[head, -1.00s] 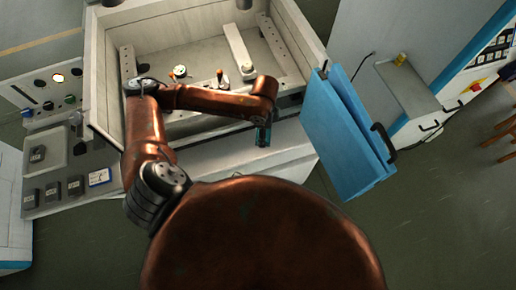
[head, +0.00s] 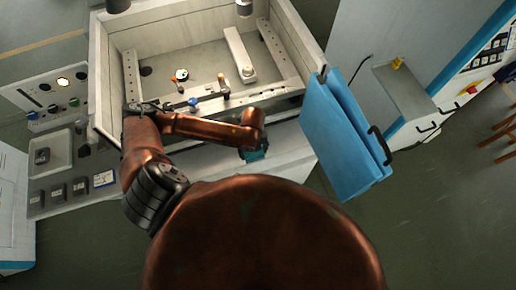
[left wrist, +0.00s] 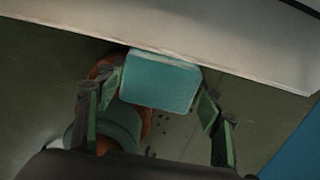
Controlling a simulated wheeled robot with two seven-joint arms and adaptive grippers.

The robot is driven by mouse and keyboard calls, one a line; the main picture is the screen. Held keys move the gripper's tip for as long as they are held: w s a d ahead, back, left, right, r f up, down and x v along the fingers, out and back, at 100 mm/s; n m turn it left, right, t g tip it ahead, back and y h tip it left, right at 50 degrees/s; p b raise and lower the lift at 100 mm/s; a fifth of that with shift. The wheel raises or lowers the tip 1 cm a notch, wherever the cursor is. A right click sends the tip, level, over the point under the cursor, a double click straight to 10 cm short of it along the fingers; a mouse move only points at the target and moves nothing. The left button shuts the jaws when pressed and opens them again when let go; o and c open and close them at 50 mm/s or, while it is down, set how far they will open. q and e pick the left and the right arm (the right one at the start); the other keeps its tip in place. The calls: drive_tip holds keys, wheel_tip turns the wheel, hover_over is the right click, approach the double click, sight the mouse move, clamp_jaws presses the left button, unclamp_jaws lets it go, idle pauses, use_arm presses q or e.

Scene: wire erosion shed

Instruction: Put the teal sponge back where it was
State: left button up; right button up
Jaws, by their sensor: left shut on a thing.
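The teal sponge (head: 258,154) is in my left gripper (head: 254,148), just in front of the machine tank's near edge in the head view. In the left wrist view, the sponge (left wrist: 160,80) sits between the two fingers of the left gripper (left wrist: 160,92), which is shut on it. The sponge's upper edge there lies close to a pale machine edge; I cannot tell whether they touch. My right gripper is not in view.
The open machine tank (head: 104,62) holds a pale bar (head: 238,52) and small fixtures. A blue door (head: 340,135) stands to the right. A control panel (head: 52,95) is at left. A grey side shelf (head: 405,92) holds a small yellow thing (head: 398,63).

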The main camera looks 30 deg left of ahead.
use_arm(q)
drive_tip(key=w+f, duration=0.3)
drive_tip(key=w+a+f, duration=0.1)
drive_tip(key=w+f, duration=0.2)
drive_tip(key=shift+a+f, duration=0.1)
drive_tip(key=shift+a, duration=0.05)
drive_tip(key=shift+w+f+b, duration=0.1)
drive_tip(key=shift+f+b, duration=0.2)
drive_tip(key=shift+f, duration=1.4)
drive_tip(key=shift+f, duration=0.15)
drive_tip(key=o, duration=1.2)
wheel_tip(320, 180, up, 12)
drive_tip(key=shift+r+p, duration=0.15)
drive_tip(key=shift+p, duration=0.15)
